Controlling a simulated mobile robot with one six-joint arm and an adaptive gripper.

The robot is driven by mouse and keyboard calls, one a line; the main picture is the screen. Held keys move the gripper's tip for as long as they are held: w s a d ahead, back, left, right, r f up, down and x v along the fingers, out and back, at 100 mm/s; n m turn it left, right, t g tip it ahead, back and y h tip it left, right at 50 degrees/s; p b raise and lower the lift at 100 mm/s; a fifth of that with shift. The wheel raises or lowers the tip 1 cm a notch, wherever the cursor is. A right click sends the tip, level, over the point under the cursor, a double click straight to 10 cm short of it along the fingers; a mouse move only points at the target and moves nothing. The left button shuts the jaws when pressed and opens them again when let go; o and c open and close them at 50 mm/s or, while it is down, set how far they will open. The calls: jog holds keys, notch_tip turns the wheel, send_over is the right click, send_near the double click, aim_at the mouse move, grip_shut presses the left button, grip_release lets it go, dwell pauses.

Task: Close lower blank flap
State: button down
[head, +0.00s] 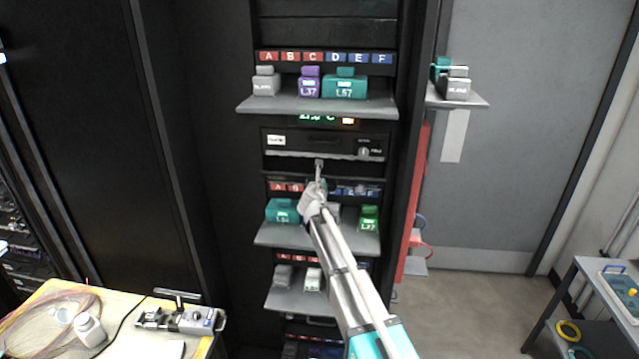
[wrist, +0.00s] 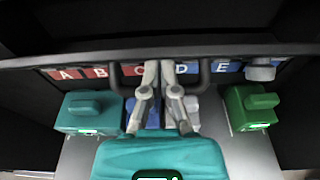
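My gripper (head: 318,165) reaches up to the rack front, just below a black panel (head: 310,143) with a light strip along its lower edge and a knob at its right. In the wrist view a dark horizontal edge (wrist: 75,57) with a dark looped handle (wrist: 205,78) crosses behind my gripper (wrist: 159,68). The two fingers stand close together in front of the handle's middle and hide it. I cannot tell whether they touch it. The panel looks to be the lower blank flap, but no label confirms this; its tilt is unclear.
Below, a shelf (head: 262,240) holds a teal cassette (head: 283,210) and a green one (head: 369,218), under lettered labels. Another shelf (head: 285,301) is lower. An upper shelf (head: 318,106) carries several cassettes. A side shelf (head: 476,101) juts out at right. A yellow worktable (head: 35,300) stands lower left.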

jog(key=w+r+p, duration=0.2)
jog(key=r, duration=0.1)
jog(key=shift+w, duration=0.15)
jog(key=shift+w+d+r+p, duration=0.1)
jog(key=shift+w+r+p, duration=0.2)
jog(key=shift+w, duration=0.25)
jog(key=shift+w+a+r+p, duration=0.1)
jog(key=shift+w+r+p, duration=0.1)
jog(key=shift+w+p, duration=0.25)
jog(key=shift+w+d+r+p, duration=0.1)
jog(key=shift+w+r+p, duration=0.15)
jog(key=shift+w, duration=0.35)
jog(key=shift+s, duration=0.1)
jog(key=shift+s, duration=0.55)
jog(key=s, duration=0.1)
jog(key=s+r+p, duration=0.1)
jog(key=s, duration=0.1)
jog(key=shift+s+a+r, duration=0.1)
jog(key=shift+a+r, duration=0.1)
jog(key=shift+r, duration=0.1)
jog(key=r+p, duration=0.1)
jog(key=p, duration=0.1)
notch_tip(320, 180, up, 7)
jog(key=p, duration=0.7)
send_over(321, 176)
jog(key=s, duration=0.3)
jog(key=shift+s+a, duration=0.1)
jog(key=shift+a, duration=0.05)
